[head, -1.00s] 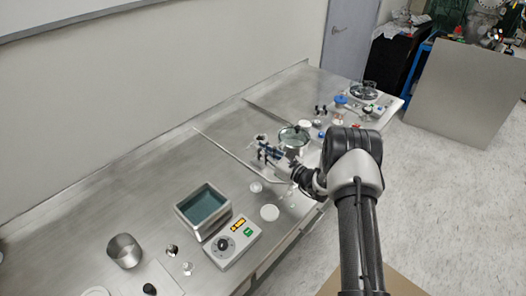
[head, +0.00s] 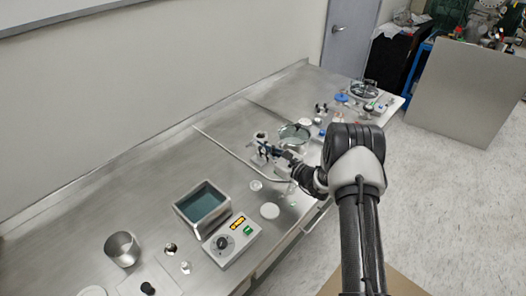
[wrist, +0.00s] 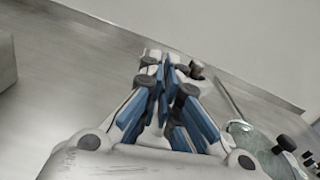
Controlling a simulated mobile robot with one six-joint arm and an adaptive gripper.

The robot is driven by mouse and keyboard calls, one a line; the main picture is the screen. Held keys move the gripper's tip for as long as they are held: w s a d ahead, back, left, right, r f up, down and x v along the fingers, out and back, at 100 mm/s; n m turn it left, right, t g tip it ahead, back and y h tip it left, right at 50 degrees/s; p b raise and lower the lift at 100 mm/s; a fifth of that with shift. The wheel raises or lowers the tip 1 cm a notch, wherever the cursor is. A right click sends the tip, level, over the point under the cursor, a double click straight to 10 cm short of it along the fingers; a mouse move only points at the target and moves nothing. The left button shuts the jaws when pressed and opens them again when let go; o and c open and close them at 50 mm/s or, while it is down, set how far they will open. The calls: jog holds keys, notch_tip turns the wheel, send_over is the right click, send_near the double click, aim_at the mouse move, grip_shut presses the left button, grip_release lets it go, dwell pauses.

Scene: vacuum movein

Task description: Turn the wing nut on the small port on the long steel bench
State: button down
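The small port (head: 260,136) is a little metal fitting on the long steel bench (head: 110,195), just beyond my fingertips in the head view. My gripper (head: 265,149) is low over the bench beside it. In the wrist view, my gripper's blue-padded fingers (wrist: 165,75) slant in close together at the tips. The wing nut cannot be made out. The fingers hide the space between them, so I cannot tell whether they hold anything.
A round glass-topped vessel (head: 294,135) stands close to the right of my gripper. A thin metal rod (head: 222,147) lies to the left. A water bath (head: 202,204), a control box (head: 232,240) and a steel beaker (head: 122,249) stand nearer. The bench's back left is clear.

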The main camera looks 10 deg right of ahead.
jog(key=n+b, duration=0.5)
jog(key=shift+s+a+f, duration=0.1)
jog(key=shift+a+f, duration=0.1)
jog(key=shift+f, duration=0.1)
jog(key=n+b, duration=0.3)
jog(key=n, duration=0.2)
jog(key=shift+s, duration=0.1)
jog(key=n, duration=0.4)
jog(key=shift+a+f+b, duration=0.1)
jog(key=shift+b, duration=0.3)
jog(key=n, duration=0.5)
jog(key=shift+f+n, duration=0.2)
jog(key=shift+n, duration=0.2)
jog(key=c, duration=2.3)
grip_release()
jog(key=o, duration=0.5)
jog(key=shift+c, duration=0.2)
